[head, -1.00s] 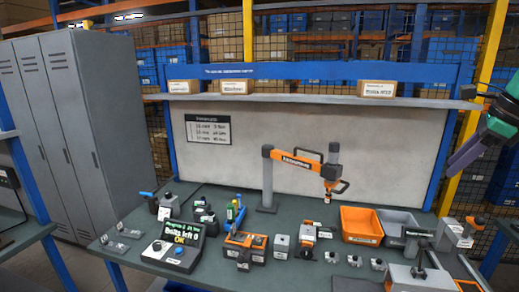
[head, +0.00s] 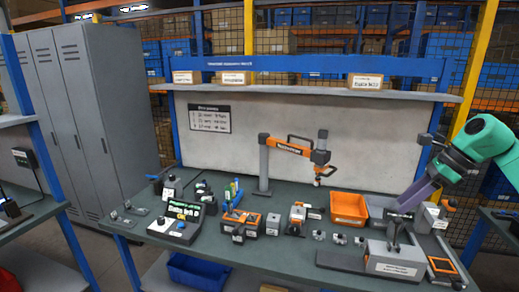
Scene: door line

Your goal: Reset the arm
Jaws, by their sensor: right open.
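An orange and grey jointed arm (head: 289,147) stands on a grey post at the back of the workbench (head: 262,253). My left gripper is not in view.
An orange bin (head: 348,207) and a grey bin (head: 378,204) stand mid-right. A black display box (head: 181,222), tools and small fixtures crowd the bench. A shelf (head: 310,91) with labelled boxes runs above. Grey lockers (head: 85,110) stand left. A gap of floor separates the left bench.

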